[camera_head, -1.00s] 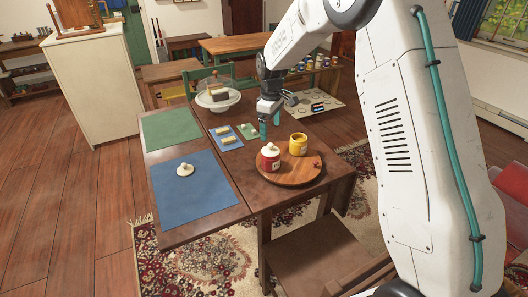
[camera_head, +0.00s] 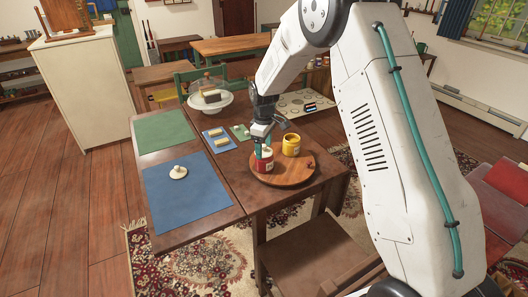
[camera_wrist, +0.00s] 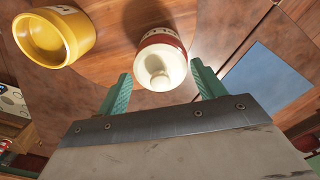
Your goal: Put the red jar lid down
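The red jar (camera_head: 262,167) stands on the round wooden board, with its cream lid (camera_wrist: 151,62) on top, knob facing my gripper in the wrist view. My gripper (camera_head: 263,148) is over the red jar. In the wrist view its two green fingers (camera_wrist: 163,84) are apart, one to each side of the lid's knob, and nothing is visibly gripped. In the head view the fingers partly hide the lid. A second cream lid with a knob (camera_head: 178,172) lies on the blue mat (camera_head: 187,205).
An open yellow jar (camera_head: 291,146) stands right of the red jar on the round board (camera_head: 290,178). A small red item (camera_head: 310,166) lies at the board's right. A green mat (camera_head: 163,131) and a glass-domed cake stand (camera_head: 209,104) are farther back. The blue mat has free room.

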